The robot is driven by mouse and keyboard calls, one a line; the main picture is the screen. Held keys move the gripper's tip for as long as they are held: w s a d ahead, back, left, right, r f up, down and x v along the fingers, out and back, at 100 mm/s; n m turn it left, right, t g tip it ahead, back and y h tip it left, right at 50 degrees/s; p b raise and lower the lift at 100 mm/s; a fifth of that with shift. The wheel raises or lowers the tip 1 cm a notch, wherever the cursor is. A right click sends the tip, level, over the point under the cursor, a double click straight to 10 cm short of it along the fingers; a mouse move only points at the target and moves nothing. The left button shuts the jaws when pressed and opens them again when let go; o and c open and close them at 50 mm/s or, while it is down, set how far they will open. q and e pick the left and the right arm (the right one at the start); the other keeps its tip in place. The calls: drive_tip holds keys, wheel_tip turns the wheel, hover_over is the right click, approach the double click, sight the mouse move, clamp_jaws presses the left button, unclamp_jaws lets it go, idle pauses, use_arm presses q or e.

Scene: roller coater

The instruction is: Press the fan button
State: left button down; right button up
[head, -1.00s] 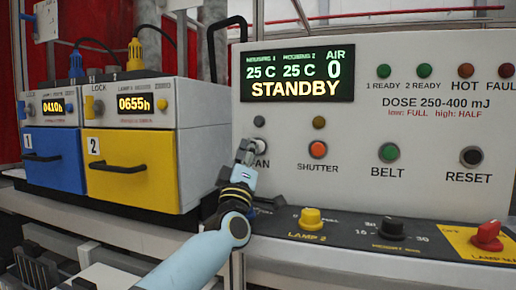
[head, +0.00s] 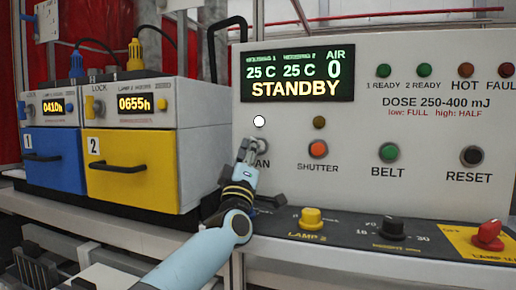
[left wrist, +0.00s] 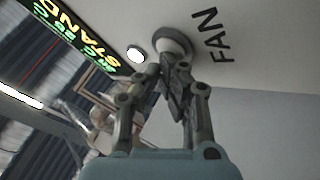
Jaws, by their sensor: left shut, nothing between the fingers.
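The fan button (head: 262,146) is a pale round button on the light panel, and the label beneath it is partly hidden by my left gripper (head: 247,150). In the left wrist view the button (left wrist: 172,42) shows beside the word FAN. My left gripper (left wrist: 172,68) is shut and empty, its fingertips at the button's rim. I cannot tell whether they press on it. The small lamp above the button (head: 259,121) glows white, and it also glows in the left wrist view (left wrist: 136,54). My right gripper is not in view.
The display (head: 297,74) reads STANDBY and AIR 0. The shutter button (head: 318,149), belt button (head: 389,152) and reset button (head: 471,156) sit to the right. Below are the yellow knob (head: 311,218), black knob (head: 392,228) and red knob (head: 488,235). Lamp housings stand left.

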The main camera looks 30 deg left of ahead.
use_arm(q)
drive_tip(key=shift+s+d+p, duration=0.25)
drive_tip(key=shift+s+p, duration=0.3)
drive_tip(key=shift+s, duration=0.25)
drive_tip(key=s+p, duration=0.1)
drive_tip(key=s, duration=0.1)
drive_tip(key=s+d+p, duration=0.1)
drive_tip(key=s, duration=0.2)
drive_tip(key=shift+d+p, duration=0.1)
drive_tip(key=shift+p, duration=0.3)
idle(0.6)
